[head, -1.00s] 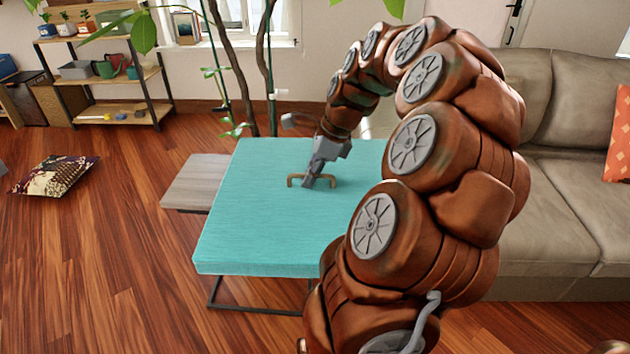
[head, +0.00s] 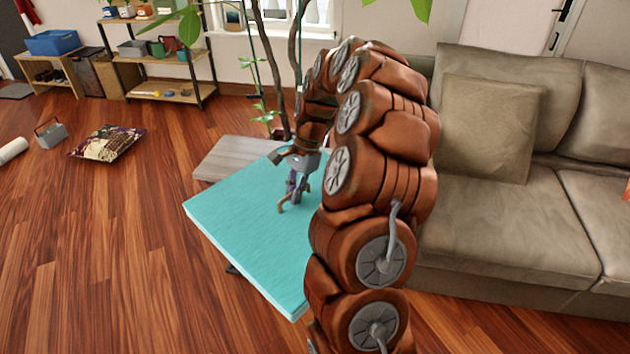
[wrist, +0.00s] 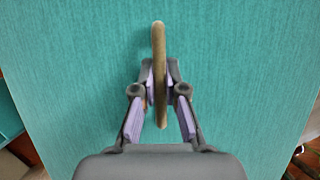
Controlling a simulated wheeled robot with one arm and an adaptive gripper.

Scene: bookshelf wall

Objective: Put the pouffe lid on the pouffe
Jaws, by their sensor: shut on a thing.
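The pouffe lid (head: 245,215) is a wide, flat teal slab with a bronze bar handle (wrist: 158,60) on top. In the head view it lies over the grey wooden low table, one end of which shows beyond it. My gripper (head: 294,190) points down at the handle. In the wrist view my gripper (wrist: 160,88) has its fingers closed on both sides of the handle. My arm hides the lid's right part in the head view. A small teal piece (wrist: 7,118) shows at the wrist view's left edge; I cannot tell if it is the pouffe.
The grey wooden low table (head: 232,158) shows behind the lid. A beige sofa (head: 510,220) stands on the right. A patterned cushion (head: 108,143) and a grey toolbox (head: 50,133) lie on the floor to the left. A plant stands behind the table. The wooden floor at front left is clear.

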